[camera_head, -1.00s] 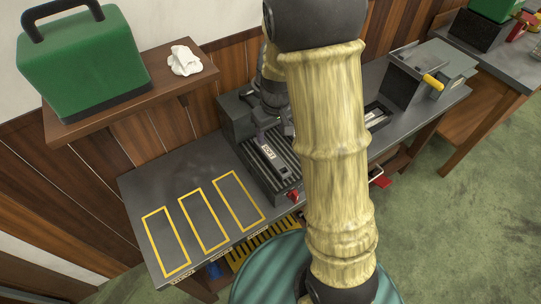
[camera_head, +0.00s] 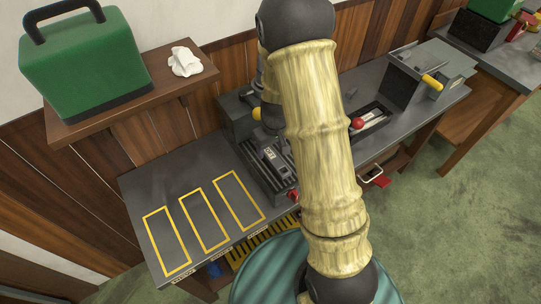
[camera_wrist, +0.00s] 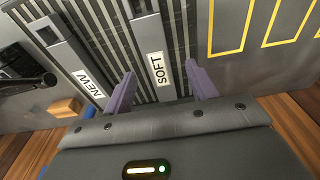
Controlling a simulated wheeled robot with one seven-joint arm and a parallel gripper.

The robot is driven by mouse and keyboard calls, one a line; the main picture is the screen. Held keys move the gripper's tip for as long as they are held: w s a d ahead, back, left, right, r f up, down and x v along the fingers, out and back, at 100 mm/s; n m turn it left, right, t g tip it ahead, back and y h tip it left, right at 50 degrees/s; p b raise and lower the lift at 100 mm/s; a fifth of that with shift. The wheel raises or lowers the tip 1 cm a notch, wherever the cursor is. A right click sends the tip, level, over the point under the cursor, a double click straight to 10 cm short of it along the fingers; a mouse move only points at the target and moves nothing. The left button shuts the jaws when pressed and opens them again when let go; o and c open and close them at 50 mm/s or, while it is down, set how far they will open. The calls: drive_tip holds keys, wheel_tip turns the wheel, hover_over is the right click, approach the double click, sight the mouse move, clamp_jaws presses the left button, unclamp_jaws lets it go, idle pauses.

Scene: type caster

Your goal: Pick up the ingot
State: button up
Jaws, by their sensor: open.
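In the wrist view, a grey bar labelled SOFT (camera_wrist: 147,35) lies in a slotted rack, between and beyond my finger tips. A second grey bar labelled NEW (camera_wrist: 68,50) lies beside it, to the left. Neither is clearly marked as the ingot. My gripper (camera_wrist: 160,70) is open, with a purple finger on either side of the SOFT label; I see no contact. In the head view, a labelled bar (camera_head: 269,153) shows in the rack just left of my arm. My arm hides much of the gripper there.
The dark bench (camera_head: 160,180) has yellow outlined rectangles at left, empty. A red knob (camera_head: 357,123) and a yellow-handled machine (camera_head: 405,80) are right of my arm. A shelf (camera_head: 75,125) with a green case (camera_head: 80,60) and white cloth (camera_head: 185,62) is at upper left.

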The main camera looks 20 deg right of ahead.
sight(271, 155)
drive_tip(key=shift+w+d+f, duration=0.15)
drive_tip(key=shift+f, duration=1.8)
clamp_jaws()
drive_tip(key=shift+r, duration=0.1)
